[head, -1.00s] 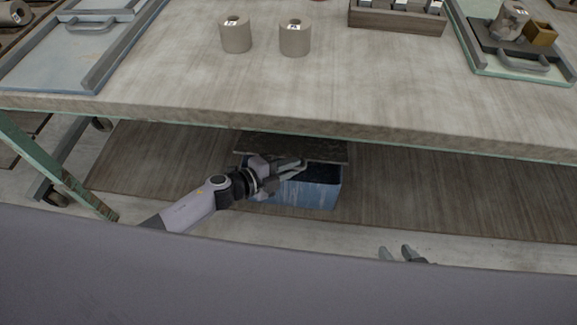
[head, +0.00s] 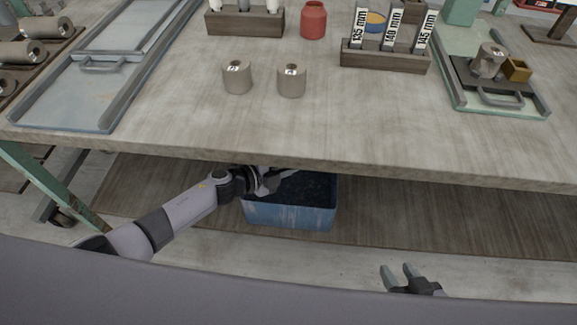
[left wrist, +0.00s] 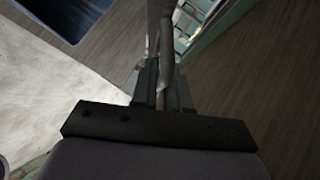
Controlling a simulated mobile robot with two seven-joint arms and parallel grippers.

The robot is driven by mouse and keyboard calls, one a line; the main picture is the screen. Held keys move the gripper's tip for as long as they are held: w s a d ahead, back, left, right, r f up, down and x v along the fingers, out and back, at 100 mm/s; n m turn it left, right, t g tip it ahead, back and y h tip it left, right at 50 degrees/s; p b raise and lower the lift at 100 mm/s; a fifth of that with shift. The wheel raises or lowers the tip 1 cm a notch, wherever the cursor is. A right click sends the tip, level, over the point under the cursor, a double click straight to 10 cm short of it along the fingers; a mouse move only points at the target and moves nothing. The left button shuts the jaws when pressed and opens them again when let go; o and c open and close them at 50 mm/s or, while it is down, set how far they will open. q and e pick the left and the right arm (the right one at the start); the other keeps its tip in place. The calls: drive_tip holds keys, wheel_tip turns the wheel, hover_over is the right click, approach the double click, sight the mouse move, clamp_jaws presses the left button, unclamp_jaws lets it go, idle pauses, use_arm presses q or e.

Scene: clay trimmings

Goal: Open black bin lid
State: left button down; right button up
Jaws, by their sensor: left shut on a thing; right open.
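A blue bin (head: 290,217) stands on the low shelf under the table, its top open and its inside dark. It also shows at the top left of the left wrist view (left wrist: 72,38). My left gripper (head: 288,174) is at the bin's upper back left, partly hidden by the table edge. In the left wrist view its fingers (left wrist: 162,88) are shut on a thin greyish piece (left wrist: 161,38) seen edge-on, which looks like the lid. The lid does not show in the head view. My right gripper (head: 402,272) is open and empty at the lower right.
A wooden rack (head: 385,55) with labelled pieces is behind. The shelf (head: 440,215) right of the bin is clear.

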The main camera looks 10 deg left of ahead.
use_arm(q)
drive_tip(key=shift+a, duration=0.1)
drive_tip(key=c, duration=1.2)
unclamp_jaws()
drive_tip(key=shift+s+a+r, duration=0.15)
drive_tip(key=shift+s+a, duration=0.1)
drive_tip(key=shift+a, duration=0.05)
drive_tip(key=p+v, duration=0.2)
drive_tip(key=v, duration=0.4)
drive_tip(key=shift+s+r, duration=0.1)
use_arm(e)
drive_tip(key=shift+s+d+r, duration=0.1)
drive_tip(key=shift+d+r, duration=0.2)
drive_tip(key=shift+r, duration=0.45)
use_arm(q)
drive_tip(key=shift+c, duration=0.5)
